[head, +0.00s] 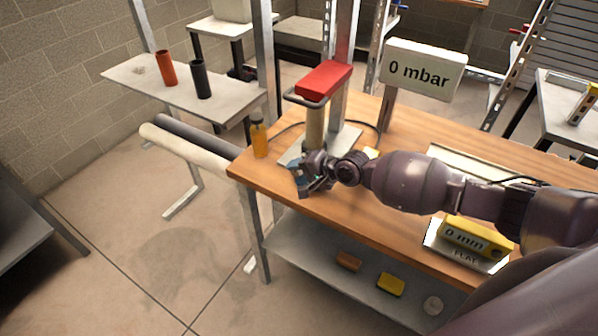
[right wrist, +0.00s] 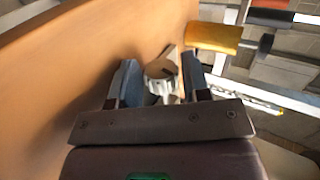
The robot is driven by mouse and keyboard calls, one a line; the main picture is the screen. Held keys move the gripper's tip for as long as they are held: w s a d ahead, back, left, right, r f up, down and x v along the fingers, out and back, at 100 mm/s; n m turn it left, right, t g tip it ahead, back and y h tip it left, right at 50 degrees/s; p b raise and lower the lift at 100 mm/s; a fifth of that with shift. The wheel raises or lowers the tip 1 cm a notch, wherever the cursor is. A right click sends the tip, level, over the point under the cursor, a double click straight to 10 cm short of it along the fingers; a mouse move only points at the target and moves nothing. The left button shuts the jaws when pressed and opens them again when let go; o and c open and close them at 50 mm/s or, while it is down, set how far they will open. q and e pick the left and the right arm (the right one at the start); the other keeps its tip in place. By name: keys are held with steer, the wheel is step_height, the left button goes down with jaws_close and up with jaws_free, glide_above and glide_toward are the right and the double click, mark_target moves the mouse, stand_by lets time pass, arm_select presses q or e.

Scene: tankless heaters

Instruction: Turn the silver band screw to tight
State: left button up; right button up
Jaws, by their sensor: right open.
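My right gripper (head: 306,180) is at the far left end of the wooden table, low in front of the stand with the red-topped column (head: 315,125). In the right wrist view its two blue-grey fingers (right wrist: 161,72) are apart. A small silver part with a dark slot, which looks like the band screw (right wrist: 161,86), shows between them. Whether the fingers touch it I cannot tell. In the head view the gripper hides this part. My left gripper is in neither view.
A red block (head: 323,81) tops the column. An amber bottle (head: 259,138) stands at the table's left corner. A "0 mbar" sign (head: 422,70) stands behind. A yellow "0 mm" gauge (head: 470,238) is at the front right. The table (head: 365,215) is bare between.

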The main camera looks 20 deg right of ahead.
steer(key=p+v, duration=0.1)
steer(key=v, duration=0.9)
steer(key=shift+s+d+r, duration=0.2)
steer(key=shift+s+d, duration=0.05)
